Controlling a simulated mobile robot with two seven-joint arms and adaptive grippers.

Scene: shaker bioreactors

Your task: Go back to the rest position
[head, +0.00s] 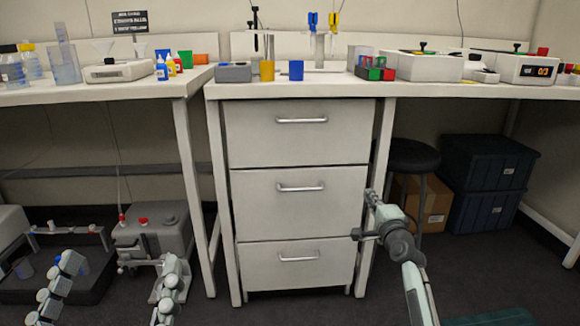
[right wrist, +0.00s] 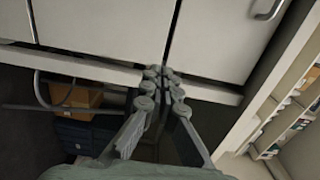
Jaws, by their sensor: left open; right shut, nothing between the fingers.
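My left gripper (head: 120,262) is at the bottom left of the head view, its two jointed fingers spread wide with nothing between them. Floor equipment shows behind it. My right gripper (head: 370,196) is in front of the right edge of the white drawer cabinet (head: 295,218), about level with the middle drawer. In the right wrist view its fingertips (right wrist: 162,72) meet, with nothing held. They point towards the pale cabinet front; I cannot tell the exact gap to it.
A bench (head: 290,90) carries racks, bottles and devices. The cabinet's three drawers look shut. A dark stool (head: 412,155), a cardboard box (head: 425,203) and dark crates (head: 492,165) stand to the right. Grey floor machines (head: 155,232) stand at lower left. Floor at lower middle is clear.

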